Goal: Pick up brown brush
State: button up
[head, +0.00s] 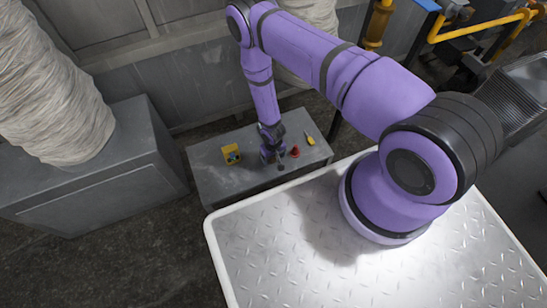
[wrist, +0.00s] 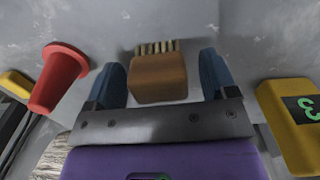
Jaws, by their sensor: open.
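The brown brush (wrist: 158,78) shows in the wrist view as a brown block with pale bristles at its far end. It lies between the two blue fingers of my gripper (wrist: 165,80). The fingers are open, with a gap on each side of the brush. In the head view my gripper (head: 271,158) is low over the grey table (head: 215,185), and I cannot make out the brush clearly there.
A red cone-shaped object (wrist: 60,75) lies left of the gripper in the wrist view. A yellow device with a green display (wrist: 290,120) is on the right. In the head view a yellow-handled tool (head: 310,139) lies on the table's right. The table's left end is clear.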

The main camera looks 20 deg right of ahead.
jog(key=shift+f, duration=0.15)
jog(key=c, duration=1)
jog(key=shift+r, duration=0.85)
notch_tip(320, 180, up, 2)
jog(key=shift+r, duration=0.1)
jog(key=s+d+r, duration=0.1)
jog(key=s+d, duration=0.1)
jog(key=s, duration=1.4)
jog(key=shift+w+d, duration=0.1)
